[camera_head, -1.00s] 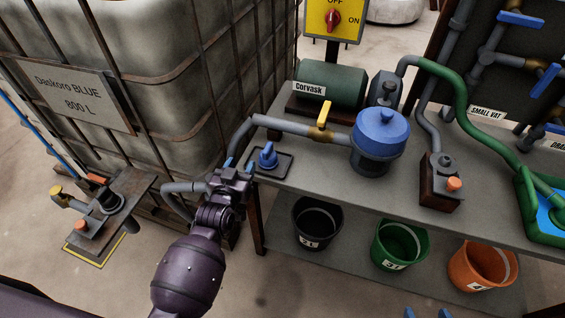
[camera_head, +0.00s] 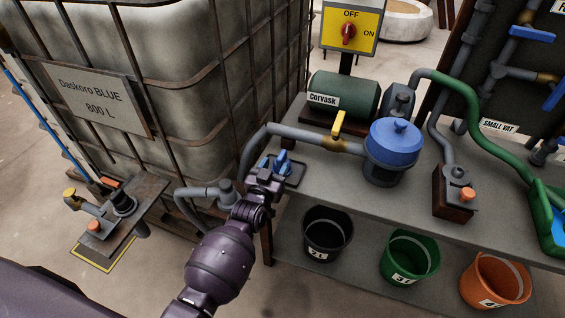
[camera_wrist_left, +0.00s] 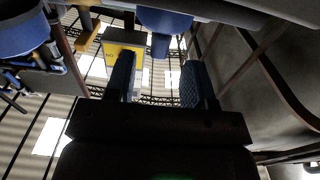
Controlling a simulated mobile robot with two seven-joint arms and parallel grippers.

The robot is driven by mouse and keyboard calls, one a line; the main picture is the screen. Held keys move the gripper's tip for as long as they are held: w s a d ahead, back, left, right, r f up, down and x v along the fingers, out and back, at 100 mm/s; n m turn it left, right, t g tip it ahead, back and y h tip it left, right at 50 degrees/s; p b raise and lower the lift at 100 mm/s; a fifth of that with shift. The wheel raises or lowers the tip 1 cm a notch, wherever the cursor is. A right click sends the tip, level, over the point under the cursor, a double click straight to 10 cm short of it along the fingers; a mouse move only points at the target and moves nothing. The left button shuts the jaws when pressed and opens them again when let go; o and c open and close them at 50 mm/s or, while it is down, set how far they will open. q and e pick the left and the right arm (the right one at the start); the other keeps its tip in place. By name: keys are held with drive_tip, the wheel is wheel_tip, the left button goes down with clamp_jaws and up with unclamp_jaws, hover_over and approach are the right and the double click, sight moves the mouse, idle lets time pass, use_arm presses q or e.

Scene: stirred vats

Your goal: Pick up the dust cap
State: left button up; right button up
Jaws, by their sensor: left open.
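The likeliest dust cap is a blue knobbed cap (camera_head: 284,160) on a small dark plate at the left end of the grey bench. My left gripper (camera_head: 272,168) is just left of and in front of it in the head view, its jaws open; the gripper partly hides the plate. In the left wrist view, which appears upside down, the blue cap (camera_wrist_left: 165,22) shows beyond the two blue finger pads of the left gripper (camera_wrist_left: 158,72), roughly between them. I cannot tell whether they touch it. My right gripper is not in view.
A grey pipe (camera_head: 290,132) with a yellow-handled valve runs behind the cap to a blue-lidded pump (camera_head: 393,145). A caged tank (camera_head: 200,60) stands at left. Black, green and orange buckets sit on the shelf below. A pipe fitting (camera_head: 226,192) is close left of my arm.

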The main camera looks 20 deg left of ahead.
sight(279, 162)
use_arm(q)
drive_tip(key=shift+w+d+f+b, duration=0.1)
drive_tip(key=shift+w+b, duration=0.1)
drive_tip(key=shift+w, duration=0.6)
drive_tip(key=shift+w+f+b, duration=0.15)
drive_tip(key=shift+w+b, duration=0.05)
drive_tip(key=shift+w, duration=0.55)
drive_tip(key=shift+w+d+f+b, duration=0.1)
drive_tip(key=shift+w+b, duration=0.1)
drive_tip(key=shift+w, duration=0.6)
drive_tip(key=shift+w+r, duration=0.1)
drive_tip(key=shift+w, duration=0.2)
drive_tip(key=shift+c, duration=0.6)
clamp_jaws()
